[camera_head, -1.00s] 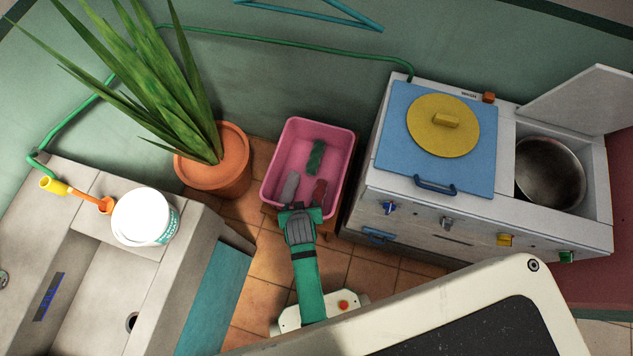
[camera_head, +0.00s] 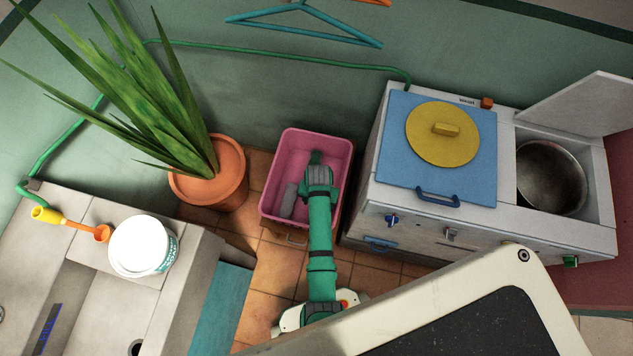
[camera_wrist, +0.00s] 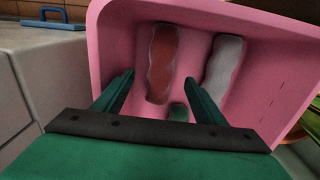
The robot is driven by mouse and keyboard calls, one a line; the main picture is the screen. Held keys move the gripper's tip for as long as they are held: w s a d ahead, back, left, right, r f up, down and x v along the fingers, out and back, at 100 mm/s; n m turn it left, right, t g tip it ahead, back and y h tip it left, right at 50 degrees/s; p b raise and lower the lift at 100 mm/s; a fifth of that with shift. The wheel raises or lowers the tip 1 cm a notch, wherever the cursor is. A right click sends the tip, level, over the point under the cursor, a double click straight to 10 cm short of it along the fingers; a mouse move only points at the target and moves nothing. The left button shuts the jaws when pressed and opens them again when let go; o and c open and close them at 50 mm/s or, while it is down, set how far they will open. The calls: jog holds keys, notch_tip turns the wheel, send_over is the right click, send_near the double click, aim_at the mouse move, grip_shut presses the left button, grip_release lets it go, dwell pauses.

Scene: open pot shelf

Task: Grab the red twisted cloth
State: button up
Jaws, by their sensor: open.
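The red twisted cloth (camera_wrist: 162,62) lies in the pink bin (camera_wrist: 118,45) in the wrist view, ahead of my open gripper (camera_wrist: 160,85) and roughly in line with the gap between the fingers. A grey-white twisted cloth (camera_wrist: 223,70) lies to its right, and a green cloth (camera_wrist: 179,112) shows partly between the fingers. In the head view my gripper (camera_head: 318,180) is over the pink bin (camera_head: 272,190) and hides the red cloth. The grey cloth (camera_head: 288,200) shows to the left of my gripper, and part of the green cloth (camera_head: 315,158) shows beyond it.
A potted plant (camera_head: 208,185) stands left of the bin. A white washing unit with a blue lid (camera_head: 400,165) stands close on the right. A sink with a white tub (camera_head: 140,247) is at the lower left. The bin walls surround the cloths.

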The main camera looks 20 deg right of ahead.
jog(key=shift+d+f, duration=0.1)
jog(key=shift+f, duration=0.2)
jog(key=shift+s+a+f, duration=0.1)
jog(key=shift+a+f, duration=0.05)
jog(key=shift+f, duration=1.15)
jog(key=shift+a+f, duration=0.1)
jog(key=shift+f, duration=1.2)
jog(key=c, duration=1.3)
